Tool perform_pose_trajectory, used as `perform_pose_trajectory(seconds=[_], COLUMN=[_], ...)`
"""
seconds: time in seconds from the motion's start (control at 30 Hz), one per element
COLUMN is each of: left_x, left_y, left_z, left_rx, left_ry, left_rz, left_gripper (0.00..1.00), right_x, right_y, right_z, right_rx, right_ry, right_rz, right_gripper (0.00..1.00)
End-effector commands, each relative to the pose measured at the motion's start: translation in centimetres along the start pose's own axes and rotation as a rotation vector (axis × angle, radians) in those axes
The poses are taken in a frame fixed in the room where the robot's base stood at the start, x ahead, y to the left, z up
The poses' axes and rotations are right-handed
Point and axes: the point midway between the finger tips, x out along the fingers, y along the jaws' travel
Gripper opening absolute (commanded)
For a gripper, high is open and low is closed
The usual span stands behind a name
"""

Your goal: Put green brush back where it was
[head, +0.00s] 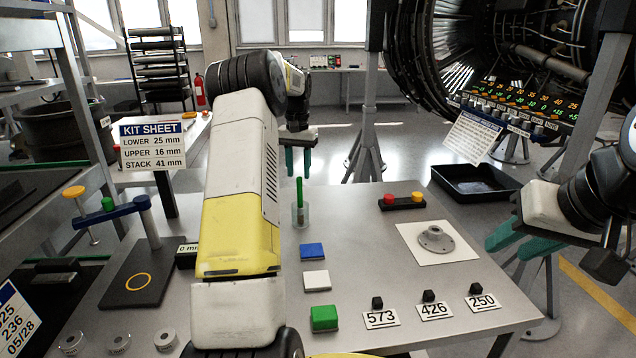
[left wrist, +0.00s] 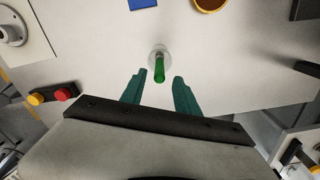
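The green brush (head: 299,191) stands upright in a small clear cup (head: 300,217) on the grey workbench, just right of my left forearm. In the left wrist view the brush (left wrist: 159,70) shows in its cup (left wrist: 153,55), ahead of and between the fingertips, with no finger seen touching it. My left gripper (head: 297,160) is open and empty, its teal fingers pointing down behind the brush in the head view. My right gripper (head: 512,241) is open and empty off the bench's right side.
On the workbench (head: 365,250) are blue (head: 312,251), white (head: 316,280) and green (head: 324,318) squares, number cards with black blocks, a red-and-yellow button box (head: 402,202), and a flanged part (head: 435,239) on a white sheet. A stand (head: 140,270) is at left. My left arm hides part of the bench.

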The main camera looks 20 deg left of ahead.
Motion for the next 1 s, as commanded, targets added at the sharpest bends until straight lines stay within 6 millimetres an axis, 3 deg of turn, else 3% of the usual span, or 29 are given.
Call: perform_pose_trajectory(seconds=[0.2, 0.37, 0.53, 0.67, 0.8, 1.0], left_x=[-4.1, -5.5, -8.3, -11.9, -15.0, -17.1], left_y=[0.0, 0.1, 1.8, 4.4, 7.5, 11.2], left_z=[-0.1, 0.0, 1.5, 4.8, 9.5, 17.4], left_rx=[0.001, 0.001, 0.02, 0.046, 0.07, 0.093], left_ry=[0.003, 0.002, 0.039, 0.103, 0.181, 0.29], left_rz=[-0.001, -0.001, 0.0, 0.004, 0.017, 0.05], left_gripper=[0.37, 0.37, 0.37, 0.37, 0.37, 0.37], right_x=[0.0, 0.0, 0.0, 0.0, 0.0, 0.0], right_y=[0.0, 0.0, 0.0, 0.0, 0.0, 0.0], right_z=[0.0, 0.0, 0.0, 0.0, 0.0, 0.0], right_rx=[0.0, 0.0, 0.0, 0.0, 0.0, 0.0], right_ry=[0.0, 0.0, 0.0, 0.0, 0.0, 0.0], right_rz=[0.0, 0.0, 0.0, 0.0, 0.0, 0.0], right_gripper=[0.36, 0.36, 0.36, 0.36, 0.36, 0.36])
